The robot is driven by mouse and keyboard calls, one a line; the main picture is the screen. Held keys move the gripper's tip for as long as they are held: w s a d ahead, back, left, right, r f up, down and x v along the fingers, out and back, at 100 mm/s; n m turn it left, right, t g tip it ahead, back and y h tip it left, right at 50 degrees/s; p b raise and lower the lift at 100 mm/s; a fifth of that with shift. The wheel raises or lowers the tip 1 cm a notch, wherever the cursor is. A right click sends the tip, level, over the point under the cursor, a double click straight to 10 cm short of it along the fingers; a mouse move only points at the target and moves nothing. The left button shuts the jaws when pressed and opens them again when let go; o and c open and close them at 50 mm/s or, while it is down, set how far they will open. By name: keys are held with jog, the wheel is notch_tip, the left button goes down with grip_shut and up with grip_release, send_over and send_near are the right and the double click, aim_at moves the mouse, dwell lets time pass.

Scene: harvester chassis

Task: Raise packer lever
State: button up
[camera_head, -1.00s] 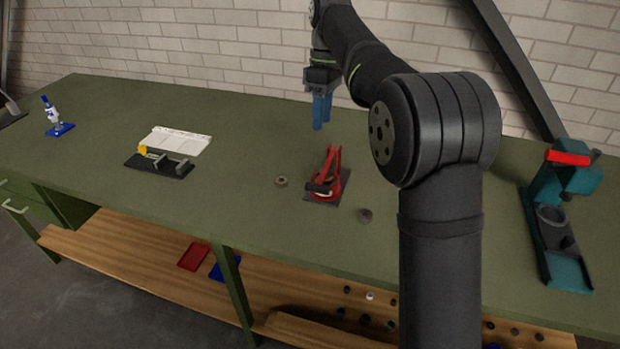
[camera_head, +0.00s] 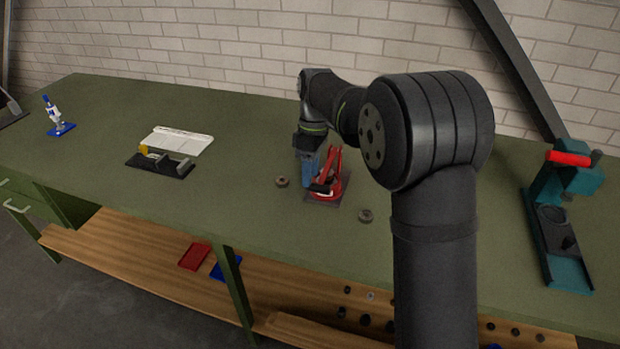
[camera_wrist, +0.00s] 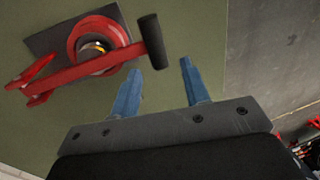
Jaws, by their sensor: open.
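The bearing packer is a red tool on a dark square plate on the green bench; it shows in the head view (camera_head: 328,186) and in the wrist view (camera_wrist: 92,36). Its red lever (camera_wrist: 75,72) runs across the round body and ends in a black grip (camera_wrist: 153,40). My gripper (camera_head: 308,180) is low over the bench, at the left side of the packer. In the wrist view my gripper (camera_wrist: 160,80) has its two blue fingers apart, with the black grip's near end close to the gap between the tips. I see nothing held.
Two small dark rings (camera_head: 282,182) (camera_head: 365,216) lie left and right of the packer. A teal press (camera_head: 562,250) stands at the right. A black fixture (camera_head: 160,163) and a white tray (camera_head: 178,140) lie to the left. The bench between is clear.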

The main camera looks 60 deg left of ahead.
jog(key=shift+s+d+f, duration=0.15)
jog(key=shift+f, duration=1.05)
grip_shut()
